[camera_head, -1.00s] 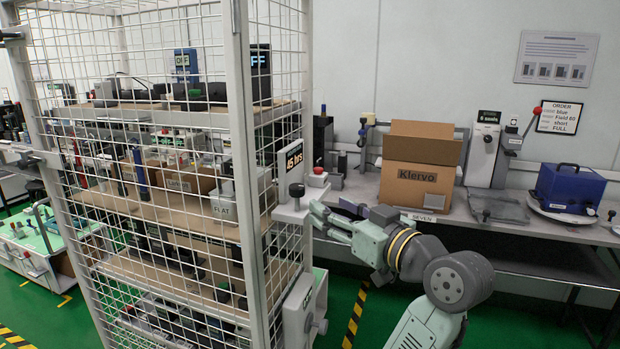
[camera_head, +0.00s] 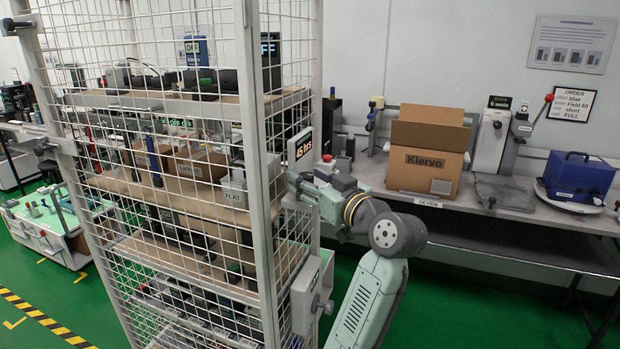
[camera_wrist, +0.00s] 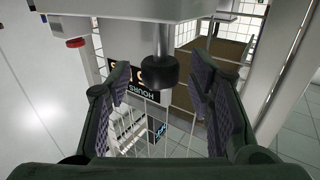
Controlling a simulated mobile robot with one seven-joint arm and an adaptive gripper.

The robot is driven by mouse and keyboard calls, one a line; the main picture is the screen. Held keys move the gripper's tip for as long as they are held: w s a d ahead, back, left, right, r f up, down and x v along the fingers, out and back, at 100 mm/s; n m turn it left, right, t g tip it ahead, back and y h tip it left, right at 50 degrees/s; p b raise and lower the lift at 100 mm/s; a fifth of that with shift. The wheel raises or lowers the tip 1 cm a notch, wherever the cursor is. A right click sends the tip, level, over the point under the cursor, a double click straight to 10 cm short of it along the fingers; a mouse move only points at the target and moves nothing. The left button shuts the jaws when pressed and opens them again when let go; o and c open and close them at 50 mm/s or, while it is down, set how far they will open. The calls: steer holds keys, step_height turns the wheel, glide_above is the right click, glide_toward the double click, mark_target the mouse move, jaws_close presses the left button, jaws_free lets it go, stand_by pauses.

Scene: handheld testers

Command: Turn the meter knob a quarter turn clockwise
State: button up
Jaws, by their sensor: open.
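The meter knob is black and round on a short grey shaft; in the wrist view the knob (camera_wrist: 158,72) shows between my two fingers. The shaft comes from a pale housing (camera_wrist: 130,8) at the top of that view. My gripper (camera_wrist: 160,80) is open, with a finger on each side of the knob and a visible gap to both. In the head view my gripper (camera_head: 303,186) is at the cage's right corner post and hides the knob. The meter's display, reading 45 hrs (camera_head: 299,146), is just above it; it also shows upside down in the wrist view (camera_wrist: 135,82).
The wire cage (camera_head: 180,190) with shelves of devices stands left of my gripper. A red button (camera_head: 327,158) is close by. A grey box (camera_head: 308,298) with a knob is lower on the post. A cardboard box (camera_head: 426,160) stands on the bench behind.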

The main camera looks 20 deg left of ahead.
steer(key=shift+c, duration=0.5)
jaws_close()
steer(key=shift+m+t+h, duration=0.3)
steer(key=shift+t, duration=0.1)
steer(key=shift+s+a+m+t+h, duration=0.1)
steer(key=shift+s+m+t+h, duration=0.05)
steer(key=shift+m+t+h, duration=0.4)
steer(key=m+t+h, duration=0.3)
steer(key=h, duration=0.1)
steer(key=shift+s+a, duration=0.15)
steer(key=shift+a, duration=0.1)
steer(key=m+h, duration=0.1)
steer(key=h, duration=0.1)
steer(key=m+t+h, duration=0.1)
steer(key=m+t+h+p, duration=0.1)
steer(key=m+h, duration=0.1)
steer(key=shift+a+h, duration=0.25)
steer(key=shift+h, duration=0.1)
steer(key=shift+m+t+h, duration=0.25)
steer(key=shift+m+h, duration=0.5)
steer(key=shift+h, duration=0.65)
